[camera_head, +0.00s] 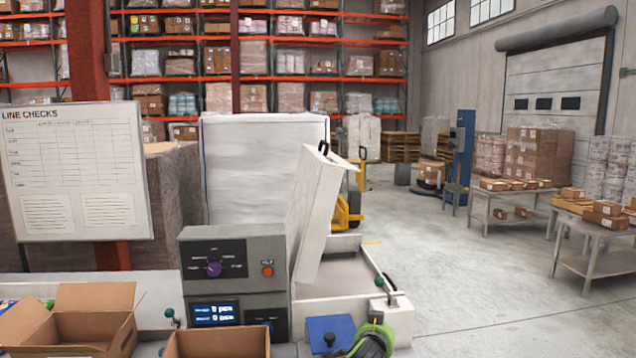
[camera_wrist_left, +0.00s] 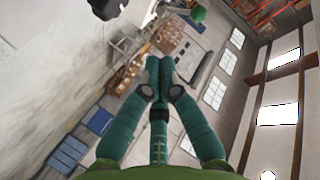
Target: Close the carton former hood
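The carton former hood (camera_head: 318,215) is a white panel with a black handle (camera_head: 323,148) at its top edge. It stands raised and steeply tilted over the white open-topped machine bed (camera_head: 345,300). My left gripper (camera_wrist_left: 158,62) shows in the left wrist view with its teal fingers together and nothing visible between them. A green and grey shape (camera_head: 374,342) at the bottom of the head view, below the bed's front corner, looks like part of this gripper, apart from the hood. My right gripper is in neither view.
A grey control box (camera_head: 235,278) stands left of the hood. A green-knobbed lever (camera_head: 380,282) rises at the bed's right corner; a green knob (camera_wrist_left: 198,14) is near the fingers. Open cartons (camera_head: 75,318) sit at left.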

